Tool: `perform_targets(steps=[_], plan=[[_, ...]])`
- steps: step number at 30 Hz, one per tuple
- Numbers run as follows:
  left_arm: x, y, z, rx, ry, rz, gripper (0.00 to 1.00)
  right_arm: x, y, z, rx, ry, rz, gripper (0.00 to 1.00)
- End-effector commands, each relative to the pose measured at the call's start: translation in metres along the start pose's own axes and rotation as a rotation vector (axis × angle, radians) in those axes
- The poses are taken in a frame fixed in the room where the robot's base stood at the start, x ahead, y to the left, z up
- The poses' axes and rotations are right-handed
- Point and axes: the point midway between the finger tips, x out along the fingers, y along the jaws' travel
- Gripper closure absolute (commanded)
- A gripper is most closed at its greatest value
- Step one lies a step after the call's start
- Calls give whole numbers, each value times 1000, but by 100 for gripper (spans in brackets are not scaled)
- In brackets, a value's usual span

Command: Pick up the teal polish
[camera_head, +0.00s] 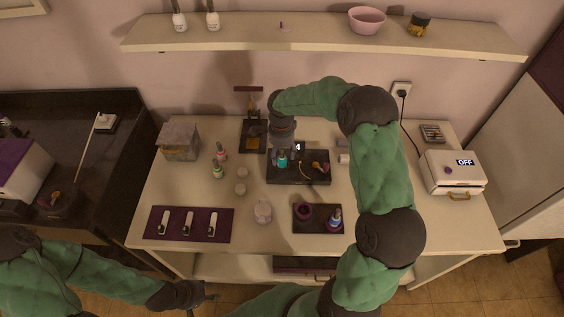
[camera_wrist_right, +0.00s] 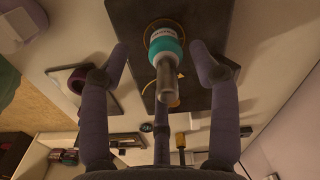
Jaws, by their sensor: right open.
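The teal polish (camera_head: 282,161) stands on the black tray (camera_head: 315,178) at the middle of the table, partly under my right gripper (camera_head: 284,150). In the right wrist view, the teal polish (camera_wrist_right: 166,40) shows a teal body, a pale label and a grey cap pointing toward the camera. The fingers of my right gripper (camera_wrist_right: 160,62) are spread on both sides of it, with gaps and no visible contact. My left gripper (camera_head: 207,298) is low at the left, in front of the table and away from the polish; its jaw opening is too small to read.
A green bottle (camera_head: 218,170) and a pink bottle (camera_head: 221,151) stand left of the tray. A white box (camera_head: 452,173) is at right.

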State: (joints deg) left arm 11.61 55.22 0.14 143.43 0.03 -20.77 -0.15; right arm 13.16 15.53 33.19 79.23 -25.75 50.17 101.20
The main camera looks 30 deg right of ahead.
Motion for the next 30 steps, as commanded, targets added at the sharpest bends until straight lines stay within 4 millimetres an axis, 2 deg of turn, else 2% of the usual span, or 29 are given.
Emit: perform_targets(steps=[9, 17, 20, 24, 30], plan=[[13, -5, 0, 0, 0, 0, 60, 44, -4, -5, -1, 0, 4, 38], [13, -5, 0, 0, 0, 0, 60, 46, -4, -4, -1, 0, 1, 38], [13, -5, 0, 0, 0, 0, 60, 46, -4, -4, -1, 0, 2, 61], [13, -5, 0, 0, 0, 0, 60, 46, -4, -4, -1, 0, 2, 98], [13, -5, 0, 0, 0, 0, 60, 46, -4, -4, -1, 0, 1, 100]])
